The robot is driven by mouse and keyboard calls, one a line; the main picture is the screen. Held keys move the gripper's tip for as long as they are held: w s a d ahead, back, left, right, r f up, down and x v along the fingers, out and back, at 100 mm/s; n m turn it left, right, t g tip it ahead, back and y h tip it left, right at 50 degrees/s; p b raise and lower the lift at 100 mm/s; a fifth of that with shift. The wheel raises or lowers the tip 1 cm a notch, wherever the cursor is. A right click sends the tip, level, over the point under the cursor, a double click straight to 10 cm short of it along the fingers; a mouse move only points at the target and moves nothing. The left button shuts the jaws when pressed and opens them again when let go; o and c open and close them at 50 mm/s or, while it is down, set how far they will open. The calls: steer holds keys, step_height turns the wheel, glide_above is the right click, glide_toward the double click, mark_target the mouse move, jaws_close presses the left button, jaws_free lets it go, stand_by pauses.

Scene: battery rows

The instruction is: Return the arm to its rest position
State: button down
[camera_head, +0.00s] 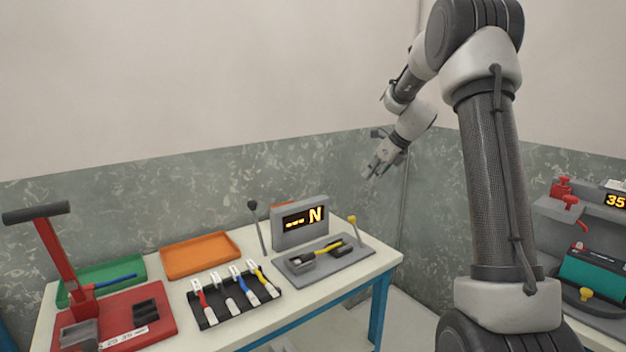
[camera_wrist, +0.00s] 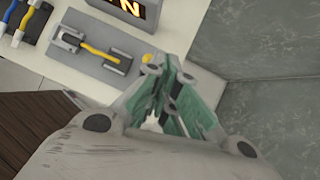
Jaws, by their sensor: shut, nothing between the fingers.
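My gripper (camera_head: 374,172) is at the end of my raised arm in the head view, in front of the grey wall and above the far right end of the table. Its fingers are shut with nothing between them. In the wrist view my gripper (camera_wrist: 186,118) shows with its green-padded fingers close together, touching no object. The grey test fixture (camera_head: 345,262) with a yellow cable (camera_head: 330,248) in it lies on the table below and to the left of my gripper. It also shows at the upper left of the wrist view (camera_wrist: 118,62).
On the white table (camera_head: 385,262) stand a display reading "N" (camera_head: 290,240), a black cable rack (camera_head: 210,318), an orange tray (camera_head: 200,254), a green tray (camera_head: 130,268) and a red lever press (camera_head: 150,325). Another station with a teal block (camera_head: 590,272) is at right. Air around my gripper is clear.

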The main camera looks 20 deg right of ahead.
steer(key=s+f+n+g, duration=0.3)
steer(key=s+f+n, duration=0.1)
steer(key=s+n, duration=0.75)
steer(key=s+a+r+n+h, duration=0.1)
steer(key=s+a+r+n, duration=0.1)
steer(key=s+n, duration=0.4)
steer(key=s+a+r+n+t+h, duration=0.1)
steer(key=s+r+n, duration=0.3)
steer(key=s, duration=1)
steer(key=s+a+r+n+t+h, duration=0.1)
steer(key=s+a+r+n, duration=0.2)
steer(key=s+n, duration=0.5)
steer(key=shift+s+a+r+h, duration=0.3)
steer(key=shift+s+r+h, duration=0.1)
steer(key=shift+s, duration=1.1)
